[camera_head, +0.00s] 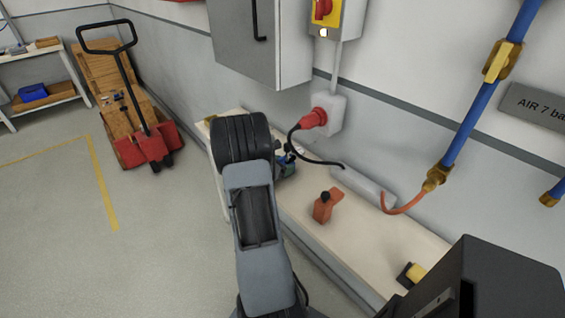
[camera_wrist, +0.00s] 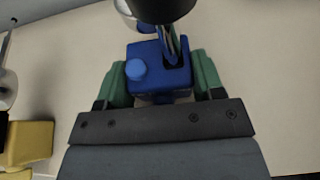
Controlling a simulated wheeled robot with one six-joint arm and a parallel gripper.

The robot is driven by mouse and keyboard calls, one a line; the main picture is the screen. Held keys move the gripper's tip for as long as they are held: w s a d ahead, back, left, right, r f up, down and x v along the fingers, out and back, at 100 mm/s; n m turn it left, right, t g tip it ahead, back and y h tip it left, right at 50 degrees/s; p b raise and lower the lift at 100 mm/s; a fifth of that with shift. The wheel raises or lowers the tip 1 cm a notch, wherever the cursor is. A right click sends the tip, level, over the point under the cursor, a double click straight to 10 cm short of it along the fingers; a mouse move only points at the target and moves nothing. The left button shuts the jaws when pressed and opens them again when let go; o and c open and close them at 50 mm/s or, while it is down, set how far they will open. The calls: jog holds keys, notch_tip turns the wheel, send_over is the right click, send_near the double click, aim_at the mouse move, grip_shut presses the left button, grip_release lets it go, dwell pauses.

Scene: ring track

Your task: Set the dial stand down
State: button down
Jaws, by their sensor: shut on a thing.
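The dial stand (camera_wrist: 158,62) has a blue block base with a round blue knob, a metal rod and a dark round part at the top edge of the wrist view. My gripper (camera_wrist: 160,85) has green fingers on both sides of the blue base and is shut on it. In the head view my gripper (camera_head: 287,167) is small and partly hidden behind my arm, over the pale bench (camera_head: 345,240) near the wall. I cannot tell whether the base touches the bench top.
A grey power strip (camera_head: 362,186) with a black cable to a red plug (camera_head: 313,118) lies right of my gripper. An orange object (camera_head: 326,207) stands in front of it. A yellow block (camera_wrist: 28,145) is at left in the wrist view. Bench surface right of the stand is bare there.

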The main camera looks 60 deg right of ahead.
jog(key=shift+r, duration=0.1)
jog(key=shift+c, duration=1.2)
grip_release()
jog(key=shift+f, duration=0.25)
jog(key=shift+r, duration=0.1)
jog(key=shift+r, duration=0.25)
jog(key=a+r+m+t+y, duration=0.2)
jog(key=a+r+m+y, duration=0.1)
jog(key=a, duration=1.2)
jog(key=a+r+m+t+y, duration=0.2)
jog(key=a+r+m+y, duration=0.2)
jog(key=a, duration=1.1)
jog(key=a+r+m+t+y, duration=0.3)
jog(key=a+m+y, duration=0.3)
jog(key=a, duration=0.9)
jog(key=shift+r+m, duration=0.25)
jog(key=shift+m, duration=0.45)
